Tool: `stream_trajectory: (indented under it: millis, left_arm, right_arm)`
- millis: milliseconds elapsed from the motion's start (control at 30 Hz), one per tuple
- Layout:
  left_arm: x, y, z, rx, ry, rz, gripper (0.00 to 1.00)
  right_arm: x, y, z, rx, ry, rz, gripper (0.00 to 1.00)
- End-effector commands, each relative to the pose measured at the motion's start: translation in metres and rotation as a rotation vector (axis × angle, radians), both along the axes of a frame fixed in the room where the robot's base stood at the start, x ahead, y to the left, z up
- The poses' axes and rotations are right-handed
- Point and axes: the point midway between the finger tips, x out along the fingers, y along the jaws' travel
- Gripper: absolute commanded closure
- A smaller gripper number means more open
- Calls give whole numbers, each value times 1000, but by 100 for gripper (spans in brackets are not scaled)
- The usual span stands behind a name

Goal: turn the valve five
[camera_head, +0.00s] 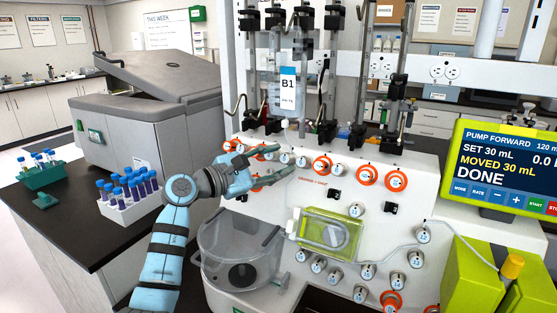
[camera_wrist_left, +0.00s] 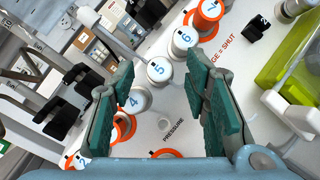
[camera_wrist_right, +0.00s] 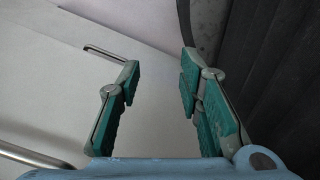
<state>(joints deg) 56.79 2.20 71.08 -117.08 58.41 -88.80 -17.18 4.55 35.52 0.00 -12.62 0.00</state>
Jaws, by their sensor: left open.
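Valve five is a white round knob with a blue 5 (camera_wrist_left: 159,70) and no orange ring around it. In the head view it is a small white knob (camera_head: 287,158) in the upper row on the white panel. My left gripper (camera_head: 272,165) is open just in front of this row, its fingers pointing right. In the left wrist view, valve five lies in the gap between the fingertips (camera_wrist_left: 160,62); I cannot tell whether they touch it. My right gripper (camera_wrist_right: 160,62) is open and empty, away from the panel.
Valve four (camera_wrist_left: 137,98) and valve six (camera_wrist_left: 185,39) sit close on either side. Valve seven (camera_wrist_left: 208,15) has an orange ring. A clear bowl (camera_head: 240,270) and a green cassette (camera_head: 328,233) are below the row. A rack of blue-capped tubes (camera_head: 128,207) stands left of my arm.

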Motion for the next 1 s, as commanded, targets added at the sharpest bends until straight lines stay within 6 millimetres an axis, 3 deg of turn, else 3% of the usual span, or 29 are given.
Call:
stream_trajectory:
  millis: [367, 633, 1000]
  left_arm:
    - [6, -7, 0, -1, 1, 0, 59]
    - [5, -6, -1, -1, 1, 0, 100]
    - [6, -5, -1, 44, -17, -20, 100]
  right_arm:
    - [0, 0, 0, 0, 0, 0, 67]
    - [0, 0, 0, 0, 0, 0, 67]
    - [0, 0, -5, 0, 0, 0, 67]
